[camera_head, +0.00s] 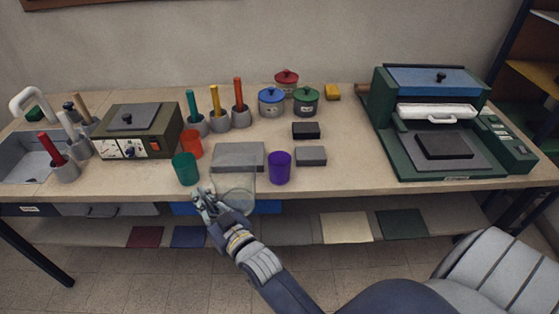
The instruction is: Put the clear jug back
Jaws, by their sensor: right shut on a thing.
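My right gripper (207,202) is at the front edge of the workbench, left of the middle. It is shut on the clear jug (237,196), a see-through vessel that is hard to make out against the bench front. The jug is just right of the fingers, between a green cup (186,168) and a purple cup (280,167). A grey block (238,157) lies behind it on the bench. I cannot tell whether the jug touches the bench edge. My left gripper is not in view.
The workbench (340,182) holds a sink (25,160), a green-brown device (140,131), handled tools in grey holders, lidded pots (271,101) and a large green press (440,130). An orange cup (192,144) stands behind the green one. Bare bench lies right of the purple cup.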

